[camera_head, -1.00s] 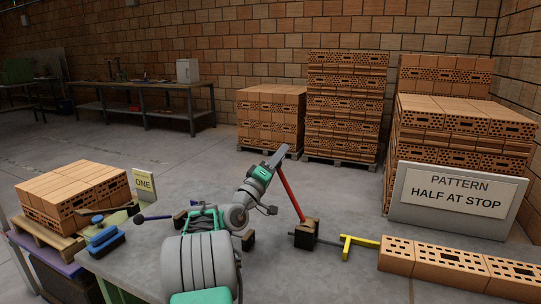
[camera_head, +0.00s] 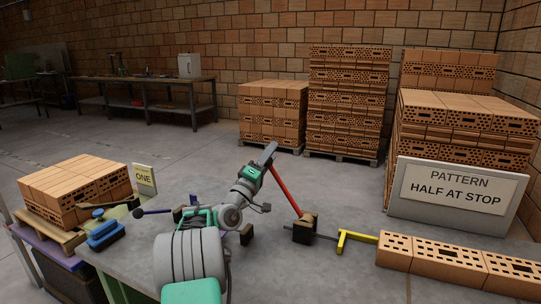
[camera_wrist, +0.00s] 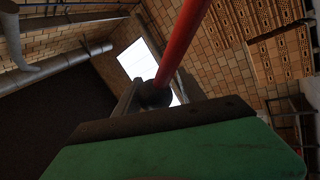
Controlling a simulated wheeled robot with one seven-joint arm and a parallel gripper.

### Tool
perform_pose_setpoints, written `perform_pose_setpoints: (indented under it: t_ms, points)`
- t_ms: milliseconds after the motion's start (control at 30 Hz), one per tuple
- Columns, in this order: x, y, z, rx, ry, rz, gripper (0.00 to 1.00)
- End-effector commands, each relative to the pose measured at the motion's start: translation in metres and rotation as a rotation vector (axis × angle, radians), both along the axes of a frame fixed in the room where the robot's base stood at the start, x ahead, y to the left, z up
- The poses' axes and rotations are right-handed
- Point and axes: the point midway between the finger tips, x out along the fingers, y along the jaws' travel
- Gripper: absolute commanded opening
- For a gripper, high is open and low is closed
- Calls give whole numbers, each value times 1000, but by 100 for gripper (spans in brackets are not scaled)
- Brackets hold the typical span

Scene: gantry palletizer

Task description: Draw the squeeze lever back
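The squeeze lever (camera_head: 285,192) is a red rod that rises from a dark brown block (camera_head: 304,228) on the grey table. It leans up and to the left. My gripper (camera_head: 268,155) is at the lever's upper end, with a grey finger across it in the head view. In the wrist view the red rod (camera_wrist: 183,45) runs down to a dark round knob (camera_wrist: 155,95), which sits at my fingers (camera_wrist: 150,98). The fingers appear closed around the knob, though the far side of the grip is hidden.
A yellow bracket (camera_head: 345,240) on a rod extends from the block towards a row of bricks (camera_head: 440,262). A sign (camera_head: 455,195) reads "PATTERN HALF AT STOP". Blue brushes (camera_head: 104,235) and stacked bricks (camera_head: 75,190) are at left, beside a "ONE" card (camera_head: 144,178).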

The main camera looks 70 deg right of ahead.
Motion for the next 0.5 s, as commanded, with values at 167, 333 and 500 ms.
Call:
perform_pose_setpoints:
  t_ms: [167, 333, 500]
  points:
    - [0, 0, 1, -2, -1, 0, 57]
    - [0, 1, 1, -2, -2, 0, 57]
    - [6, 19, -10, 0, 0, 1, 57]
